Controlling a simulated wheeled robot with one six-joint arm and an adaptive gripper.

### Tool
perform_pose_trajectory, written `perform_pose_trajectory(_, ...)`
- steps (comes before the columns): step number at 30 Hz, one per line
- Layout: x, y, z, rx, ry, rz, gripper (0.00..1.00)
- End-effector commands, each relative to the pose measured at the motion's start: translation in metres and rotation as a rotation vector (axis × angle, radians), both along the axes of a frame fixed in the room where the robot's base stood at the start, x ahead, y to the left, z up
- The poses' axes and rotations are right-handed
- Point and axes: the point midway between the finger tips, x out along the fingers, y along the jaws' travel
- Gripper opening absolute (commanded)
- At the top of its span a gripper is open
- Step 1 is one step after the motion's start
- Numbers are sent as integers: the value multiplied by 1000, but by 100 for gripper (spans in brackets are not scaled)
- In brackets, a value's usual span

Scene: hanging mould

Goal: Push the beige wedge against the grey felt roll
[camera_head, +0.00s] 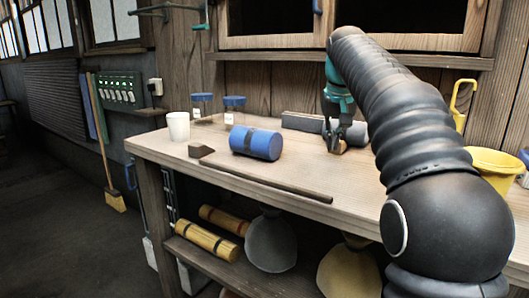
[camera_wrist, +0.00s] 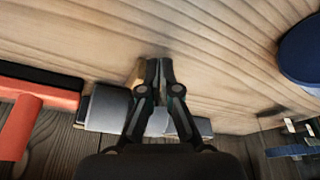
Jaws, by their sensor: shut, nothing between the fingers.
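The beige wedge (camera_head: 339,148) is a small tan piece on the bench at my fingertips, mostly hidden by my gripper. In the wrist view it shows as a tan sliver (camera_wrist: 134,76) just left of the fingers. The grey felt roll (camera_head: 356,134) lies behind it towards the wall, partly covered by my gripper and arm. It also shows in the wrist view (camera_wrist: 107,106), close to the wedge; I cannot tell whether they touch. My gripper (camera_head: 335,146) points down at the bench, shut and empty, with its tips together beside the wedge (camera_wrist: 160,62).
A longer dark grey piece (camera_head: 302,122) lies along the wall. A red object (camera_wrist: 45,93) and a yellow bucket (camera_head: 495,166) are right.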

Motion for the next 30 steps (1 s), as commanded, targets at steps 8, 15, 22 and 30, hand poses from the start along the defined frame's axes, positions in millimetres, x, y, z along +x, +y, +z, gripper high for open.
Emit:
perform_pose_trajectory(8, 6, -4, 0, 0, 0, -1, 0)
perform_pose_trajectory(15, 11, -7, 0, 0, 0, -1, 0)
perform_pose_trajectory(22, 7, -4, 1, 0, -1, 0, 0)
perform_pose_trajectory(30, -4, 3, 4, 0, -1, 0, 0)
